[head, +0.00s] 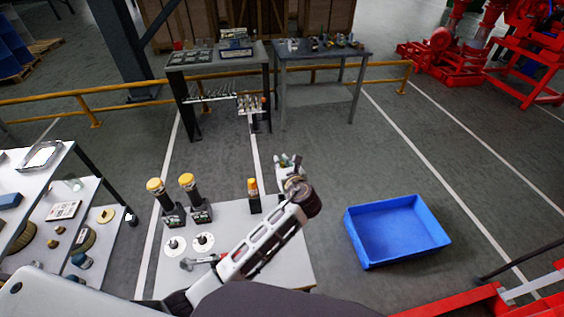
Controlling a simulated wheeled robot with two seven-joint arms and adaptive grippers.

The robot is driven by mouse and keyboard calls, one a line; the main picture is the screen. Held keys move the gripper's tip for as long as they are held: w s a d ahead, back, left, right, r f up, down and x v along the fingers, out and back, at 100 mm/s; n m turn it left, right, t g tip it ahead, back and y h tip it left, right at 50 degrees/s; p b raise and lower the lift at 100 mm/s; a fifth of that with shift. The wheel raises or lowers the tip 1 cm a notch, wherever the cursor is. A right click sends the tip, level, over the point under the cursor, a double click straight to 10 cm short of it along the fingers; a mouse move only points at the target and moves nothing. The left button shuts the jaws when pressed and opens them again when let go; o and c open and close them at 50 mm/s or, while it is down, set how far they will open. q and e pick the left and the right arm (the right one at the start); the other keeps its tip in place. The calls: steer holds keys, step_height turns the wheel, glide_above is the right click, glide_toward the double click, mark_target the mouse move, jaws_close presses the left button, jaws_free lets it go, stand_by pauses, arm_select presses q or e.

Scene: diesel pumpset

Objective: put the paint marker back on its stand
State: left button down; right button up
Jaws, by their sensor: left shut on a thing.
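My left gripper (288,163) is beyond the far edge of the pale table (285,258), to the right of the upright pieces on it. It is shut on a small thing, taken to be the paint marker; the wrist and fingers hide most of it. Two black cylinders with yellow tops, a left one (158,192) and a right one (190,188), stand in dark holders on the table's left. A smaller black holder with an orange-yellow top (253,192) stands near the far edge. I cannot tell which holder is the marker's stand. My right gripper is not in view.
Two white discs (203,241) lie on the table's near left. A blue bin (395,232) stands on the floor to the right. Shelves with parts (62,210) are at the left. Two grey benches (322,52) stand at the back before a yellow rail (383,66).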

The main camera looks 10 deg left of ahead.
arm_select(q)
steer(key=shift+f+b, duration=0.35)
steer(key=shift+f, duration=1.95)
steer(key=shift+f+b, duration=0.8)
steer(key=shift+f, duration=2.45)
steer(key=shift+r+p, duration=0.1)
steer(key=shift+p, duration=0.85)
steer(key=shift+f+b, duration=0.55)
steer(key=shift+f, duration=0.5)
steer(key=c, duration=1.3)
jaws_free()
steer(key=shift+c, duration=0.2)
steer(key=shift+s, duration=0.15)
steer(key=v, duration=1.2)
